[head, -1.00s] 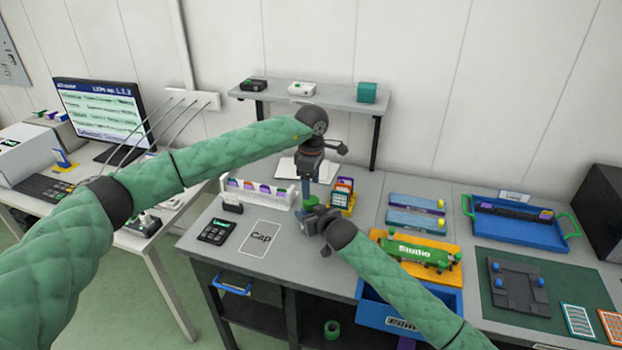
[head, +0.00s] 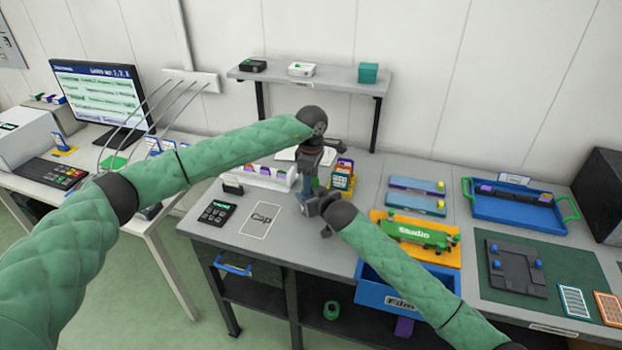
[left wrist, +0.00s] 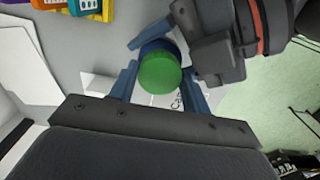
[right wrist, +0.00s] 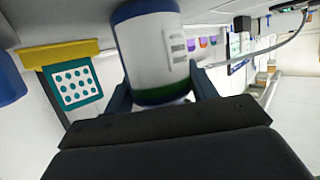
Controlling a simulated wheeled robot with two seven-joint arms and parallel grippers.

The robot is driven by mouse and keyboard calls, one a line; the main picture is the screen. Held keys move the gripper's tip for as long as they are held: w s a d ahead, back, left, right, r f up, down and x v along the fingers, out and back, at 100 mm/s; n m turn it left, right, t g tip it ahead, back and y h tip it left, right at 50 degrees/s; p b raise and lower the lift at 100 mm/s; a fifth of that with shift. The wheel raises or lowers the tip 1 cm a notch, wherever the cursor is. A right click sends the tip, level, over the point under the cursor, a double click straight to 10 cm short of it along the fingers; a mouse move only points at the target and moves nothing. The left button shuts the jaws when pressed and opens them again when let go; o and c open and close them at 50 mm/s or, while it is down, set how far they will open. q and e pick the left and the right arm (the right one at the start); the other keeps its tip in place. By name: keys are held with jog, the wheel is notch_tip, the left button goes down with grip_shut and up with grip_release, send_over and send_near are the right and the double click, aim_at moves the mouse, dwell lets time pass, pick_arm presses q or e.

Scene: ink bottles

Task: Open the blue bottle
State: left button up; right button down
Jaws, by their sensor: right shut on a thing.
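The bottle shows in the right wrist view (right wrist: 150,50) with a white label, a blue band and a green band. Its green cap (left wrist: 160,73) faces the camera in the left wrist view, with a blue rim behind it. My right gripper (head: 312,203) is shut on the bottle's body. My left gripper (head: 311,182) points down from above, its blue fingers open on either side of the cap with small gaps. In the head view the grippers hide most of the bottle, and I cannot tell if it touches the table.
A card marked "Cap" (head: 262,220) lies on the table left of the grippers, beside a black keypad device (head: 216,212). A white rack (head: 262,178) and a yellow card holder (head: 342,178) stand close behind. An orange tray (head: 445,256) is to the right.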

pick_arm(q)
jog(key=o, duration=1.1)
jog(key=shift+r, duration=2.3)
pick_arm(e)
jog(key=shift+c, duration=2)
grip_release()
jog(key=shift+s, duration=0.1)
